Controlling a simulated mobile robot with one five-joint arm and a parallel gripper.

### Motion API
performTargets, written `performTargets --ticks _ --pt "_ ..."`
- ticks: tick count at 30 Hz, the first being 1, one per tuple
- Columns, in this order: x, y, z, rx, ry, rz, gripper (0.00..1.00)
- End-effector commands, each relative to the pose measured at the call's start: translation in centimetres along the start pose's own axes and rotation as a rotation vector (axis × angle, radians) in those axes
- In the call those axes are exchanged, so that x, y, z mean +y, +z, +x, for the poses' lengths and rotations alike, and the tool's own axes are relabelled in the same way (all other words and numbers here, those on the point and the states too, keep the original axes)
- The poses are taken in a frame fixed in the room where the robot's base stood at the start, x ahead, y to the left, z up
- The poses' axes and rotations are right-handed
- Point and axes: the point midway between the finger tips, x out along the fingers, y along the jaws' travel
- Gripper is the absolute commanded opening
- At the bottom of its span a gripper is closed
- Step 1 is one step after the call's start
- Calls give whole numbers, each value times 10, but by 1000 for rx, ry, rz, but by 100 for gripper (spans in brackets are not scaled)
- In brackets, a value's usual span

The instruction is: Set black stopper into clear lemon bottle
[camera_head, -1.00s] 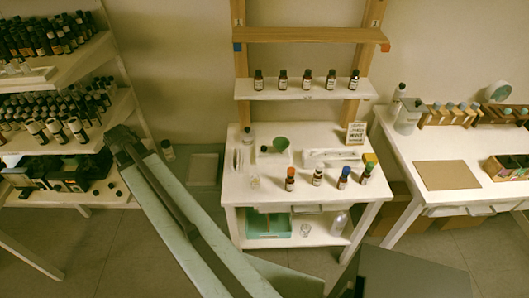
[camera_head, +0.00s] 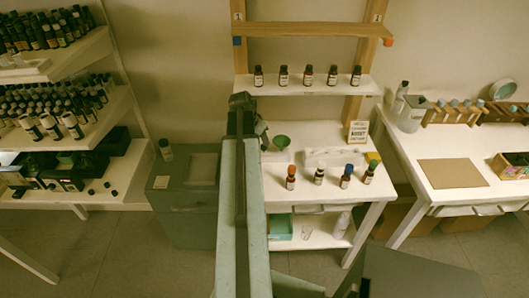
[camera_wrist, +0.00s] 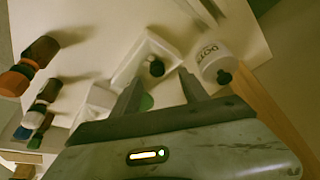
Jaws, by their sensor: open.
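A small round black stopper (camera_wrist: 156,68) lies in a white tray (camera_wrist: 168,48) in the wrist view, just beyond my fingertips. My gripper (camera_wrist: 158,84) is open above the table, with nothing between its fingers. A green bowl (camera_wrist: 146,102) shows partly behind the fingers, and in the head view it stands right of my gripper (camera_head: 245,112). A pale bottle with a dark cap (camera_wrist: 214,62) and partly readable label is right of the fingers. I cannot pick out the clear lemon bottle; my arm hides the table's left part in the head view.
Several dark bottles stand along the table front, one with an orange cap (camera_head: 291,170) and one with a blue cap (camera_head: 347,168). A small sign (camera_head: 358,132) stands at the back right. More dark bottles (camera_head: 308,75) line the shelf above. A grey cabinet (camera_head: 185,215) stands left.

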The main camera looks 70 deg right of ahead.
Motion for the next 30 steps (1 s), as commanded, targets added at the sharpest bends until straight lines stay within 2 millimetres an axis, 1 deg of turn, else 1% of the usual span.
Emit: performTargets --ticks 2,4,9,12,19,20,21,23,24,25,30 --pt "0 0 2 0 0 0 52" --pt "2 0 10 0 0 0 52" --pt "6 -3 42 0 1 0 52" --pt "5 -3 53 0 1 0 52" --pt "6 -5 50 -1 1 -1 52" --pt "6 -5 50 -1 1 0 44" --pt "6 -5 50 -1 1 0 32" --pt "6 -5 50 -1 1 0 16" --pt "6 -5 50 -1 1 0 5" --pt "6 -5 50 -1 1 0 0" --pt "6 -5 50 0 1 0 0"
